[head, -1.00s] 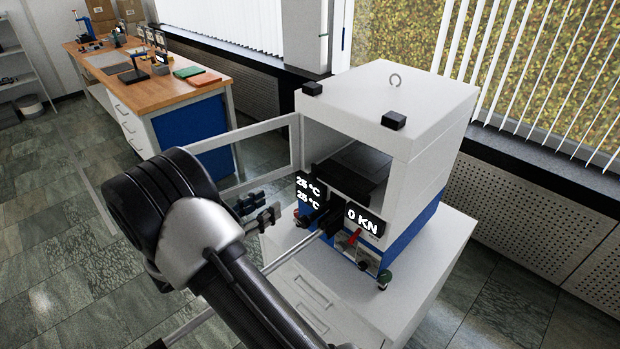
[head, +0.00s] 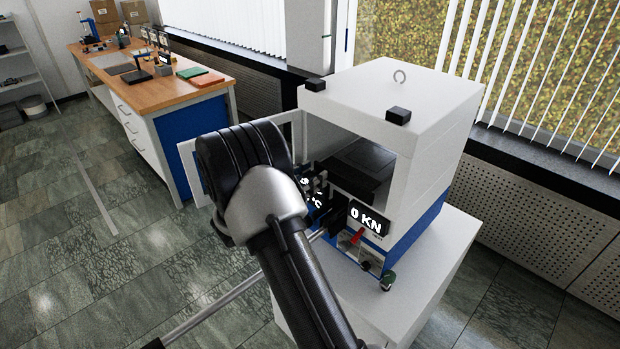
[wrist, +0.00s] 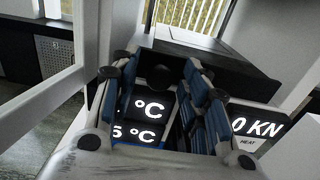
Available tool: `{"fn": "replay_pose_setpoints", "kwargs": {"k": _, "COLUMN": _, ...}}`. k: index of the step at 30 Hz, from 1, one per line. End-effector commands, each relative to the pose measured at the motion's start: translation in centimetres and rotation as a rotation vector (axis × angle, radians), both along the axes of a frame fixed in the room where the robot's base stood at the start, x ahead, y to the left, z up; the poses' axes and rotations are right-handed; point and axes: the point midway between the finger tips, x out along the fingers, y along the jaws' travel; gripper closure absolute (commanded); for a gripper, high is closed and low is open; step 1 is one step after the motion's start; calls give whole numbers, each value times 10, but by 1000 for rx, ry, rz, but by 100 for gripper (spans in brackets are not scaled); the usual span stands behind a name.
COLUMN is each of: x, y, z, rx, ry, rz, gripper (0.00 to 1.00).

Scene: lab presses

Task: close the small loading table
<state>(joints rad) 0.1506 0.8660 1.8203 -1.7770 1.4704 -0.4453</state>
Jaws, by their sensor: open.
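The small white-and-blue press (head: 425,115) stands on a white cabinet. A dark slab, which looks like the loading table (head: 352,183), lies in its open front. In the wrist view the slab (wrist: 225,62) is beyond my fingers. I cannot tell how far it sticks out. My gripper (head: 318,184) is open at the press front, before the temperature display, and partly hides it. In the wrist view my gripper (wrist: 158,78) has blue-padded fingers spread apart, with the °C digits showing between them. No contact with the slab is visible.
The clear-paned door (head: 187,160) with a white frame stands open to the left of the press, partly behind my arm. A wooden workbench (head: 150,95) stands at the back left. The tiled floor at left is clear.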

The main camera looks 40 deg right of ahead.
Motion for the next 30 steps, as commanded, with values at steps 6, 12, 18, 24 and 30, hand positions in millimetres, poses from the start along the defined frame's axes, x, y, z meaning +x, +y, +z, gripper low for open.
{"fn": "replay_pose_setpoints", "kwargs": {"k": 6, "x": 0, "y": 0, "z": 0, "rx": 0, "ry": 0, "rz": 0, "gripper": 61}}
{"fn": "replay_pose_setpoints", "kwargs": {"k": 12, "x": 0, "y": 0, "z": 0, "rx": 0, "ry": 0, "rz": 0, "gripper": 74}}
{"fn": "replay_pose_setpoints", "kwargs": {"k": 18, "x": 0, "y": 0, "z": 0, "rx": 0, "ry": 0, "rz": 0, "gripper": 88}}
{"fn": "replay_pose_setpoints", "kwargs": {"k": 24, "x": 0, "y": 0, "z": 0, "rx": 0, "ry": 0, "rz": 0, "gripper": 100}}
{"fn": "replay_pose_setpoints", "kwargs": {"k": 30, "x": 0, "y": 0, "z": 0, "rx": 0, "ry": 0, "rz": 0, "gripper": 100}}
